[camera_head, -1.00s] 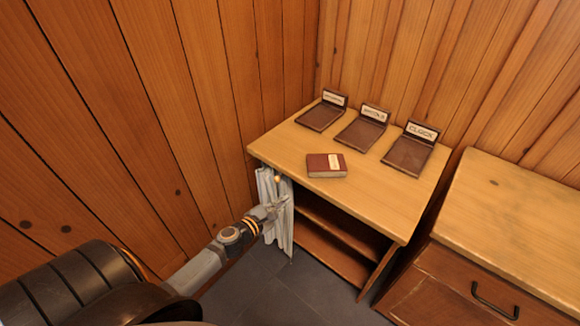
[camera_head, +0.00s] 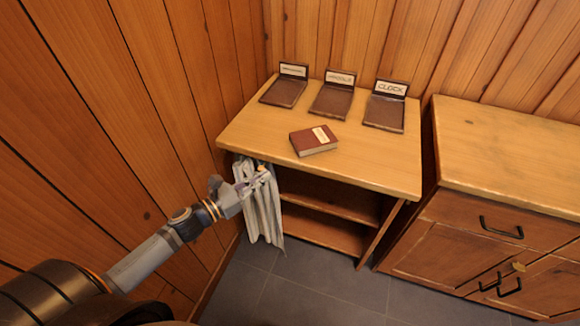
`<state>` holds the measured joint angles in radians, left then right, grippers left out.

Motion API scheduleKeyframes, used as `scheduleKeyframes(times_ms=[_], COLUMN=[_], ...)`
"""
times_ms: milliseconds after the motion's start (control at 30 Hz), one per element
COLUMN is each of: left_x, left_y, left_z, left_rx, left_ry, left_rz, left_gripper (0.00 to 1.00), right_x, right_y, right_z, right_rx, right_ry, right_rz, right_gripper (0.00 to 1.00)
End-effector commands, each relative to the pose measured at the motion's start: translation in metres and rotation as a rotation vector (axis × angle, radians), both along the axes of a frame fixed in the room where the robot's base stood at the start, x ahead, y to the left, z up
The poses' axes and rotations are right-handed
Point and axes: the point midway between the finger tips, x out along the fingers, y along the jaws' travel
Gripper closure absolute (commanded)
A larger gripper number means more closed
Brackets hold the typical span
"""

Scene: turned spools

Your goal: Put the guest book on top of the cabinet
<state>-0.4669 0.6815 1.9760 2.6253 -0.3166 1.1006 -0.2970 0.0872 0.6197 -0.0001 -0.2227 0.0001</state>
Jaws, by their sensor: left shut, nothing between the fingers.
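The guest book (camera_head: 313,141) is a small dark red book with a pale label, lying flat on the wooden top of an open-shelved unit (camera_head: 237,128). The cabinet (camera_head: 500,150) stands to its right, with a light wooden top, a drawer and doors with black handles; the visible part of its top is bare. My left gripper (camera_head: 262,176) is shut and empty, in front of the white curtain at the unit's left front, below the top's edge. Whether it touches the curtain I cannot tell. My right gripper is out of view.
Three brown trays with label cards stand along the back of the unit's top: left (camera_head: 284,93), middle (camera_head: 332,101), right (camera_head: 385,112), the last reading CLOCK. A pale curtain (camera_head: 262,215) hangs at the unit's left front. Wood-plank walls close the left and back. Grey tiled floor (camera_head: 310,290) is clear.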

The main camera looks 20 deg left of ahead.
Motion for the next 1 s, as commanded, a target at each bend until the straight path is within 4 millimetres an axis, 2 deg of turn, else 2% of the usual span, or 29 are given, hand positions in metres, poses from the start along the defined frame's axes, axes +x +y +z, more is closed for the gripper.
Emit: scheduleKeyframes(times_ms=[167, 200, 333, 633, 800, 1000], left_x=[0.016, 0.021, 0.036, 0.081, 0.092, 0.093], left_y=[-0.008, -0.010, -0.019, -0.047, -0.054, -0.055], left_z=[0.003, 0.007, 0.009, 0.006, 0.004, 0.003], left_rx=[0.000, -0.003, -0.007, -0.005, -0.001, 0.001], left_ry=[-0.004, -0.005, -0.004, -0.001, 0.002, 0.001], left_rz=[0.004, 0.008, 0.007, 0.005, 0.003, 0.003], left_gripper=[1.00, 1.00, 1.00, 1.00, 1.00, 1.00], right_x=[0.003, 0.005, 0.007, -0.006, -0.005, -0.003], right_y=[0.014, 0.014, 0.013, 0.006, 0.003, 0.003], right_z=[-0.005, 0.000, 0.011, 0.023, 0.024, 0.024], right_rx=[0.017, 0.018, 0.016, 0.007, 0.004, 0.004], right_ry=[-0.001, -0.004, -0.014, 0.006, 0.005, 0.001], right_rz=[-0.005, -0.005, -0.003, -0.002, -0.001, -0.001], right_gripper=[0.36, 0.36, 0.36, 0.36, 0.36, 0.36])
